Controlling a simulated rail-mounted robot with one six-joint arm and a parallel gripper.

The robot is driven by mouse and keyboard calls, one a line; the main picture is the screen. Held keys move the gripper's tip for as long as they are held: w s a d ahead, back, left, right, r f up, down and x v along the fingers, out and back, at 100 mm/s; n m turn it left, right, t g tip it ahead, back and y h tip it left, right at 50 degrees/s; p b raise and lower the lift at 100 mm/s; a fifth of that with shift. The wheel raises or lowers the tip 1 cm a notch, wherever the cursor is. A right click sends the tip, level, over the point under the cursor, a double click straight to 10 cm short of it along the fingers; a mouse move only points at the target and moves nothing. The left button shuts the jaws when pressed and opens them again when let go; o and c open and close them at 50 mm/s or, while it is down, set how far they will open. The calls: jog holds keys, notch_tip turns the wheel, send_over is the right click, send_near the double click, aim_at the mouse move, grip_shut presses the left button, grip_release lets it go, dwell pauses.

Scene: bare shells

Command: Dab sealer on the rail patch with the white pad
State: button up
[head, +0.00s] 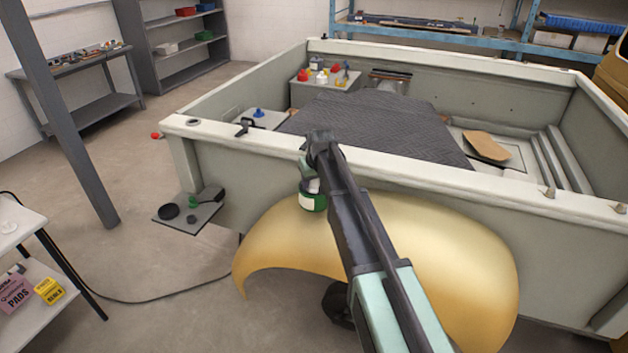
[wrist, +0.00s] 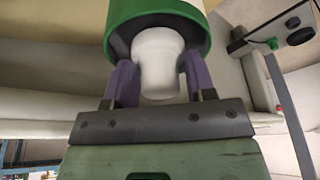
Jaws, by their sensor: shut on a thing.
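My gripper (head: 311,178) hangs just outside the near rail of the pale shell, over the yellow fender. The near rail (head: 420,168) runs behind my arm. A dark oval mark (head: 193,122) shows on its left corner; I cannot tell whether this is the patch.
The yellow fender (head: 450,240) bulges below my arm. A dark quilted mat (head: 380,120) lies in the shell. A black clamp (head: 244,126) sits on the near rail. A low grey plate (head: 200,215) holds small items. A pink box marked PADS (head: 14,293) lies at left.

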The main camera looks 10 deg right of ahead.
notch_tip(320, 180, up, 7)
jog(key=p, duration=0.7)
jog(key=shift+r, duration=0.1)
